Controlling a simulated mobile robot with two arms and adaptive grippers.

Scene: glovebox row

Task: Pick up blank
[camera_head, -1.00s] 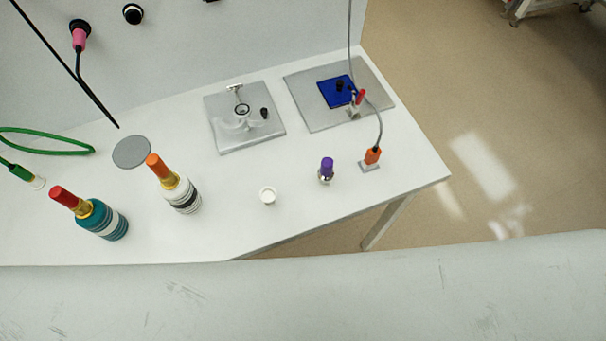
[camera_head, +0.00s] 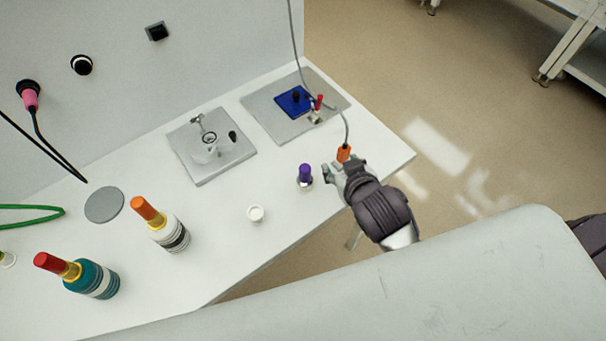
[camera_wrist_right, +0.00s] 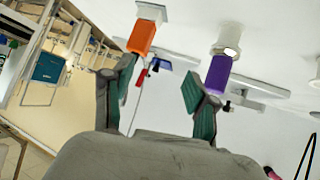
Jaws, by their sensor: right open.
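I cannot tell for certain which thing is the blank. A purple-topped piece (camera_head: 305,174) with a metal base stands near the table's front edge, and an orange connector (camera_head: 344,152) with a grey cable is to its right. My right gripper (camera_head: 337,172) is open and empty beside the orange connector, just right of the purple piece. In the right wrist view, my right gripper (camera_wrist_right: 163,88) has the orange connector (camera_wrist_right: 141,38) beyond its left finger and the purple piece (camera_wrist_right: 218,74) beyond its right finger. My left gripper is not in view.
Grey plates (camera_head: 240,156) lie behind, one with a blue square (camera_head: 290,106). A grey disc (camera_head: 104,205) lies at the left.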

